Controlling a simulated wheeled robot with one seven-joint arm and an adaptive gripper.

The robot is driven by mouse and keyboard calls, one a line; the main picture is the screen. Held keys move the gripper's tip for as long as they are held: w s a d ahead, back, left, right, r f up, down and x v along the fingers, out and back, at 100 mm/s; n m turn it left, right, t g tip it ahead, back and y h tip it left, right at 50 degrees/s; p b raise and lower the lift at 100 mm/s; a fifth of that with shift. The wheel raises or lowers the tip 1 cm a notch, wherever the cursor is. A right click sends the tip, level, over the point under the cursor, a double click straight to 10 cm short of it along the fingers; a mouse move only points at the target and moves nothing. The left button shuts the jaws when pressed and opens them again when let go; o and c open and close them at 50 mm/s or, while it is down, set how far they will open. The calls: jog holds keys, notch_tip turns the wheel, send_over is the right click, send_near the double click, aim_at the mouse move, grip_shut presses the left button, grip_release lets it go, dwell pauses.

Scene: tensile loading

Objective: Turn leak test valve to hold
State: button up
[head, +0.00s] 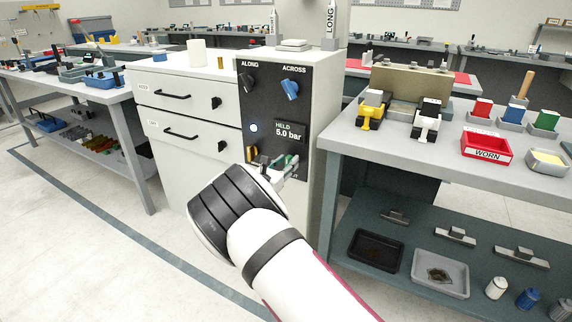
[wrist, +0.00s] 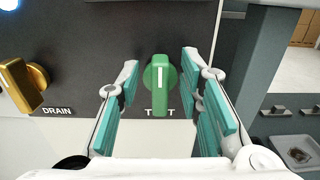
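The leak test valve is a green knob (wrist: 160,84) with a white stripe on the dark panel. In the wrist view its handle points straight down, over a label of which only "T" and "T" show. My gripper (wrist: 162,105) is open, with one teal-padded finger on each side of the knob and a visible gap on both sides. In the head view my gripper (head: 284,168) is at the lower part of the dark control panel (head: 275,100) and mostly hides the knob. The panel display (head: 289,132) reads "HELD 5.0 bar".
A yellow drain knob (wrist: 22,84) sits left of the green one. A black "ALONG" knob (head: 247,82) and a blue "ACROSS" knob (head: 290,88) are higher up. White drawers (head: 182,100) stand left. A grey bench (head: 455,160) with a red "WORN" tray (head: 486,147) stands right.

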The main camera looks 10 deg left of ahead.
grip_shut()
jog(key=shift+d+m, duration=0.1)
jog(key=shift+m, duration=0.3)
jog(key=m+b, duration=0.3)
jog(key=m, duration=0.2)
jog(key=d+f+m+b, duration=0.1)
jog(key=m+b, duration=0.3)
jog(key=m, duration=0.2)
jog(key=m+b, duration=0.4)
jog(key=m, duration=0.2)
jog(key=shift+s+d+f, duration=0.15)
jog(key=shift+s+f, duration=0.1)
jog(key=shift+f, duration=0.1)
dwell(0.4)
